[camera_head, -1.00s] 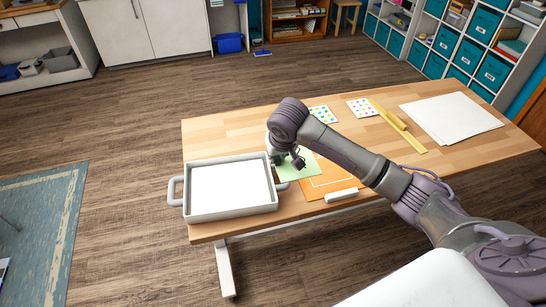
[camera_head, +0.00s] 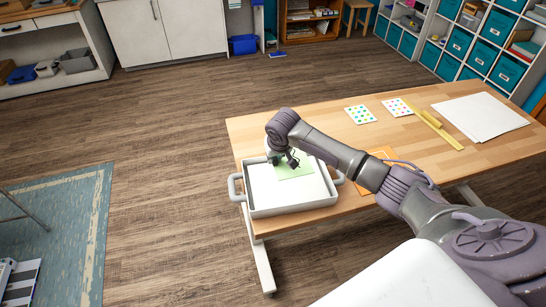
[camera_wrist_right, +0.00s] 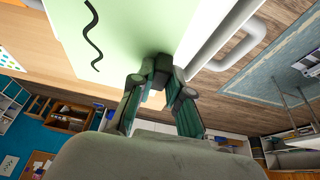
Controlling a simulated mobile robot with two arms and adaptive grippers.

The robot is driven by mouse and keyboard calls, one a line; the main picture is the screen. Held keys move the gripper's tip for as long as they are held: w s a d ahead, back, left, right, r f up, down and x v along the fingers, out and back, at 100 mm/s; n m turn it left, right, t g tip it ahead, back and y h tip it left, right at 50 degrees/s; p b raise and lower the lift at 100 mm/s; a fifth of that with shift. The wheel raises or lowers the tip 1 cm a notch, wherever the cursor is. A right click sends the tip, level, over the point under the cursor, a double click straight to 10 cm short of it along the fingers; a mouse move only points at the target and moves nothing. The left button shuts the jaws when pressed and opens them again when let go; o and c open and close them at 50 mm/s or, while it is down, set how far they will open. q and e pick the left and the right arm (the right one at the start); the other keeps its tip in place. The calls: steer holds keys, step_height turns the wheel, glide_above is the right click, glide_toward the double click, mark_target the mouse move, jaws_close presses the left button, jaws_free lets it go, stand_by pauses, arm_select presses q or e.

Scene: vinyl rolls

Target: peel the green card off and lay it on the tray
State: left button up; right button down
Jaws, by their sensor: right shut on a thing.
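The green card (camera_head: 294,165) is over the white inside of the tray (camera_head: 298,208), toward its back. My right gripper (camera_head: 286,160) is at the card's upper left part and shut on it. In the right wrist view the green card (camera_wrist_right: 125,30), with a black wavy line, meets the closed fingertips of the gripper (camera_wrist_right: 160,72). I cannot tell whether the card touches the tray floor. The orange sheet (camera_head: 378,157) lies on the table, partly hidden by my right arm. My left gripper is not in view.
Two dotted sheets (camera_head: 360,114) lie toward the table's back. A yellow ruler (camera_head: 440,128) and white sheets (camera_head: 484,117) lie on the right. The tray stands at the table's left end, near the edge.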

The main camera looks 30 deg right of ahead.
mark_target(274, 166)
steer(key=shift+a+r+p, duration=0.2)
steer(key=shift+a+p, duration=0.05)
steer(key=shift+p, duration=0.2)
steer(key=shift+a+f+b, duration=0.1)
steer(key=shift+f+b, duration=0.4)
steer(key=shift+f, duration=0.45)
step_height(274, 166, down, 3)
steer(key=shift+f+b, duration=0.2)
steer(key=shift+b, duration=0.5)
steer(key=shift+f+b, duration=0.5)
steer(key=shift+f, duration=0.5)
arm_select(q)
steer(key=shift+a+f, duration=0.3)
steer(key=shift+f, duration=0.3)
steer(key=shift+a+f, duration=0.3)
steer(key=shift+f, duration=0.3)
arm_select(e)
steer(key=shift+f, duration=0.15)
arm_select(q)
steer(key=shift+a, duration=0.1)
arm_select(e)
steer(key=shift+f, duration=0.35)
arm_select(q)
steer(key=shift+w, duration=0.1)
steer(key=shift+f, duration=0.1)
arm_select(e)
steer(key=shift+f, duration=0.15)
